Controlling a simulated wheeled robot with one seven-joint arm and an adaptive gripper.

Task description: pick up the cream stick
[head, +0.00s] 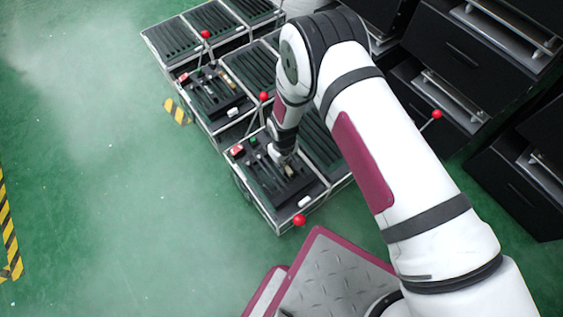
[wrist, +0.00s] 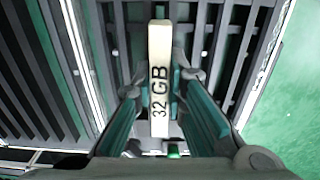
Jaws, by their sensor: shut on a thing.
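The cream stick (wrist: 159,62) is a long pale bar with "32 GB" in dark letters on its face. In the wrist view it stands lengthwise in the middle, between the two fingers of my gripper (wrist: 158,90), which is shut on it. In the head view my gripper (head: 285,158) is over the nearest fixture box, and only a small pale bit of the stick (head: 289,171) shows below it. Whether the stick's far end is clear of the slotted black panel below cannot be told.
The near fixture box (head: 262,205) has a slotted black top, a red button (head: 237,150) and a red-knobbed lever (head: 299,220). Similar boxes run behind it, with another red knob (head: 264,96). Black drawer cabinets (head: 460,60) stand at right. Green floor at left is open.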

